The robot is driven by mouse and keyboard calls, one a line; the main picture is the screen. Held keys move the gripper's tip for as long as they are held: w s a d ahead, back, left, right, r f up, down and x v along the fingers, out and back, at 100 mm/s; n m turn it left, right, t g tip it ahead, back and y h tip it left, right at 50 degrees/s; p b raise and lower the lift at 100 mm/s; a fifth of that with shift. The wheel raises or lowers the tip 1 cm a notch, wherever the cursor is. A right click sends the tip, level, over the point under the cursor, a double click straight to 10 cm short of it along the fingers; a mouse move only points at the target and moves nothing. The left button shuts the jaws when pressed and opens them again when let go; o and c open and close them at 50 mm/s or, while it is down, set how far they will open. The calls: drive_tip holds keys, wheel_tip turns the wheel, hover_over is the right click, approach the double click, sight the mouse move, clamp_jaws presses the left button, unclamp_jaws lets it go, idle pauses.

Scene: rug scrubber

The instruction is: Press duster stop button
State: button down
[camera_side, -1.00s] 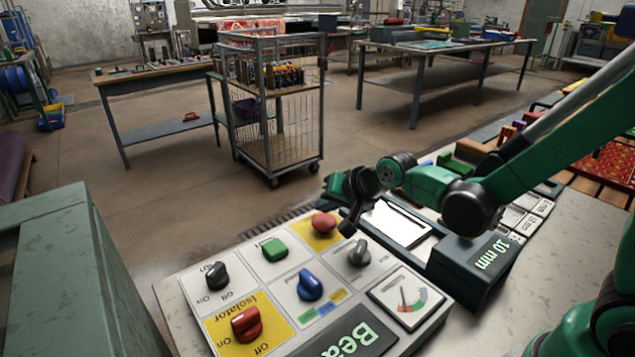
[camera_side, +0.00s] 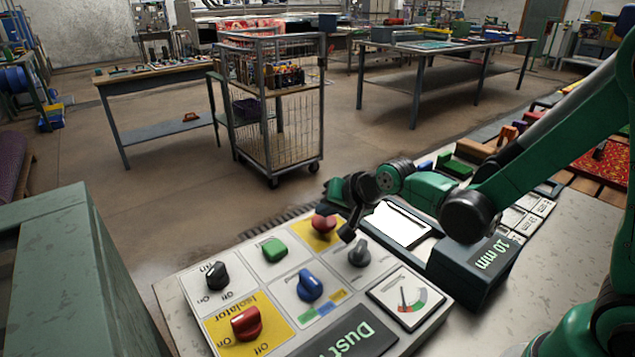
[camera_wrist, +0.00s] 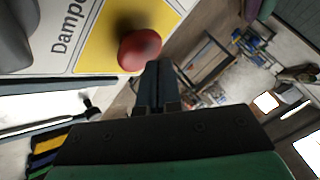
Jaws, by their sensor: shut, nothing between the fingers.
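The red mushroom stop button (camera_side: 323,223) stands on a yellow square at the back corner of the control panel (camera_side: 190,289). The panel's dark label (camera_side: 350,341) shows "Dust", cut off by the picture edge. My gripper (camera_side: 346,235) is shut and empty, with its tips just right of the button in the side view. In the wrist view, the red button (camera_wrist: 139,50) is just left of the shut fingertips (camera_wrist: 158,66). A small gap seems to lie between them; contact is not clear.
The panel also carries a green button (camera_side: 274,249), a blue knob (camera_side: 310,286), a black knob (camera_side: 216,275), a grey knob (camera_side: 359,253), a red isolator knob (camera_side: 246,324) and a gauge (camera_side: 405,299). A "10 mm" box (camera_side: 480,265) stands to the right.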

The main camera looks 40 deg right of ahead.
sight(327, 222)
drive_tip(key=shift+f, duration=0.5)
idle(0.3)
drive_tip(key=shift+r, duration=0.95)
drive_tip(key=shift+r, duration=2.5)
drive_tip(key=shift+s, duration=0.1)
drive_tip(key=s+d+n+g+h, duration=0.1)
drive_tip(key=s+d+n+g, duration=0.1)
drive_tip(key=s+n, duration=0.5)
drive_tip(key=s, duration=0.5)
drive_tip(key=shift+s+r+n, duration=0.2)
drive_tip(key=shift+r+n, duration=0.05)
drive_tip(key=shift+n, duration=0.15)
